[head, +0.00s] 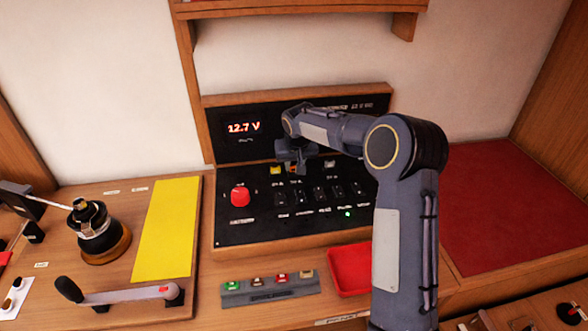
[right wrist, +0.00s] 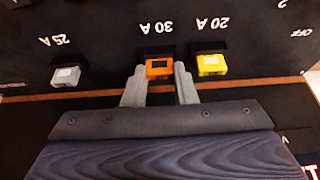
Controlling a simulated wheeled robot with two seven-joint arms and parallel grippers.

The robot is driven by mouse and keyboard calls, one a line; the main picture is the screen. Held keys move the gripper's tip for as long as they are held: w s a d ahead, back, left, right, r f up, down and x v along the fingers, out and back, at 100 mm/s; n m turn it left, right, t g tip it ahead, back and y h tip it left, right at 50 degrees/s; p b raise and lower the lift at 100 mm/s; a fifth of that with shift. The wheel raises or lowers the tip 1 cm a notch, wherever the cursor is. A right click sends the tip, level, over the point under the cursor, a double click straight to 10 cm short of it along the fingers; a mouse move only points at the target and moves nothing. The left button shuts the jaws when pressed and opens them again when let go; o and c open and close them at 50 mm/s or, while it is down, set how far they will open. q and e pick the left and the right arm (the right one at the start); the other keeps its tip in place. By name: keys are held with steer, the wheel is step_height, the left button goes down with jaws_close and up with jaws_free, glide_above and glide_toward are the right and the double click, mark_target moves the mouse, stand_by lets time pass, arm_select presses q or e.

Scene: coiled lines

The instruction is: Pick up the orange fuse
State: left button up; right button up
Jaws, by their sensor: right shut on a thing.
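The orange fuse (right wrist: 159,69) sits in the slot marked 30 A on the black panel, in the right wrist view. My right gripper (right wrist: 160,88) has one finger on each side of it and is shut on it. The fuse still looks seated against its dark socket. In the head view my right gripper (head: 295,158) is at the panel's upper row and hides most of the fuse. My left gripper is not in view.
A yellow fuse (right wrist: 211,64) and a grey fuse (right wrist: 66,76) flank the orange one. A red knob (head: 240,196) and several switches are below. A strip of coloured fuses (head: 236,301) and a red tray (head: 349,284) lie in front. A winch (head: 99,236) stands left.

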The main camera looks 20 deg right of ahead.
steer(key=shift+r, duration=0.15)
steer(key=shift+c, duration=0.4)
steer(key=shift+r, duration=0.3)
step_height(320, 180, up, 2)
steer(key=shift+r, duration=0.1)
steer(key=s+a+r+b, duration=0.3)
steer(key=s+a+r, duration=0.4)
steer(key=s+r, duration=0.3)
steer(key=shift+s+a, duration=0.4)
steer(key=shift+s, duration=0.45)
steer(key=shift+b, duration=0.3)
